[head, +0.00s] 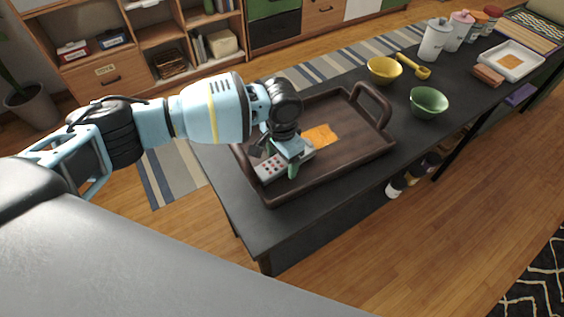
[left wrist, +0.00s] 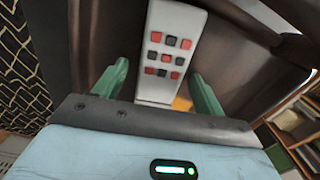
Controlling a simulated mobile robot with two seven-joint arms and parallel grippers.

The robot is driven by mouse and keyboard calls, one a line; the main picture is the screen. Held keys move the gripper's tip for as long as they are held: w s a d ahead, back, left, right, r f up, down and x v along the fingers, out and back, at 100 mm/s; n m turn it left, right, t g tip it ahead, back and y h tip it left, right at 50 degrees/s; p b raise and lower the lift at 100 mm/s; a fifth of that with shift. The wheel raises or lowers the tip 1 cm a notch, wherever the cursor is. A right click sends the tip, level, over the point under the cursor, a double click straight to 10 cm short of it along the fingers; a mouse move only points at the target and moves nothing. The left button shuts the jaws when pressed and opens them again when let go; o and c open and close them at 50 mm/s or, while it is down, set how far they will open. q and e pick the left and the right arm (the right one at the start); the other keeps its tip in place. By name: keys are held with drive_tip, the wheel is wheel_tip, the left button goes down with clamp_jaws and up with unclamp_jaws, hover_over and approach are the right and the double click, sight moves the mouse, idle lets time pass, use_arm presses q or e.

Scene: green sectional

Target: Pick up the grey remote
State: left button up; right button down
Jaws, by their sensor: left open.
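The grey remote (head: 272,166) lies in the brown wooden tray (head: 352,164), near its left end, with red and dark buttons on top. My left gripper (head: 281,165) is down at the remote. In the left wrist view, the remote (left wrist: 172,52) stands out between the two green fingers of the open left gripper (left wrist: 160,90), with a gap on each side. An orange patch (head: 320,136) lies in the tray beyond the gripper. My right gripper is in neither view.
The tray has raised walls and a handle (head: 374,103) at its right end. A green bowl (head: 428,102), a yellow bowl (head: 383,70) and a yellow scoop-like item (head: 413,66) stand on the dark table (head: 340,192) behind it. Canisters (head: 433,40) stand farther back.

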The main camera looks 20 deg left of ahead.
use_arm(q)
drive_tip(key=c, duration=1.1)
drive_tip(key=shift+r+p, duration=1.1)
drive_tip(key=shift+r, duration=7.95)
